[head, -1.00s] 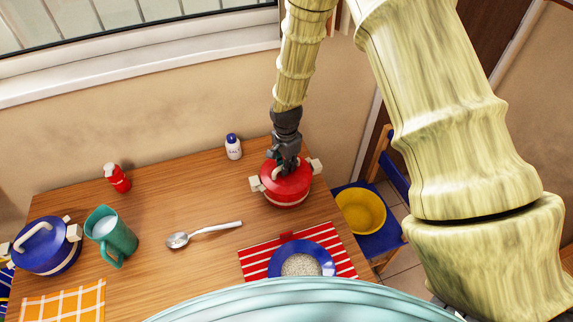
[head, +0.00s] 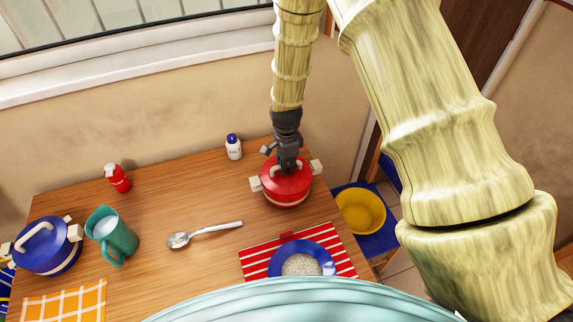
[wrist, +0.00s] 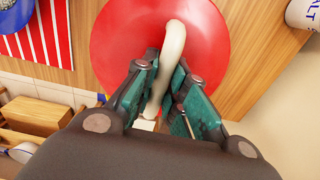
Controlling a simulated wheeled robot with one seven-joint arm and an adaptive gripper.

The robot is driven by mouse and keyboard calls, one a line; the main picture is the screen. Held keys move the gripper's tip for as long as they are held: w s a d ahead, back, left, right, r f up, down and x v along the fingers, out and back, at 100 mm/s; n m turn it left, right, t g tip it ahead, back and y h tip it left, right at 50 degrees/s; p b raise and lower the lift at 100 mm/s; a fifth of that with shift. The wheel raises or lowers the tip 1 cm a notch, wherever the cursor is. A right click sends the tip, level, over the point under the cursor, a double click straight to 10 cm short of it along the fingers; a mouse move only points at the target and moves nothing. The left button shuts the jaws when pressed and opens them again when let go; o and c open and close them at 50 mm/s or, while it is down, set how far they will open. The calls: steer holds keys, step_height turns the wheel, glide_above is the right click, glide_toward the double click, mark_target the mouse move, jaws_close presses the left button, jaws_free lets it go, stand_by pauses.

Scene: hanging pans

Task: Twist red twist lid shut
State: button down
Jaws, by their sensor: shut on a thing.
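The red twist lid (head: 296,178) sits on the red pot (head: 287,195) near the right end of the table. The pot has cream side handles. In the wrist view the red lid (wrist: 120,40) fills the upper middle, and its cream arched handle (wrist: 172,60) runs between my fingers. My gripper (head: 287,168) points down onto the lid from above. In the wrist view my gripper (wrist: 165,95) is shut on the lid handle, with green finger pads on either side of it. Whether the lid is fully seated cannot be told.
A white bottle with a blue cap (head: 234,147) stands behind the pot, to its left. A blue plate (head: 327,255) lies on a striped mat in front. A spoon (head: 205,233), green pitcher (head: 122,243), blue pot (head: 45,250) and red bottle (head: 119,180) are further left.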

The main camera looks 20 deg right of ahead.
steer(key=c, duration=1.4)
jaws_free()
steer(key=shift+o, duration=0.2)
steer(key=shift+r, duration=0.1)
step_height(320, 180, up, 12)
steer(key=shift+d, duration=0.1)
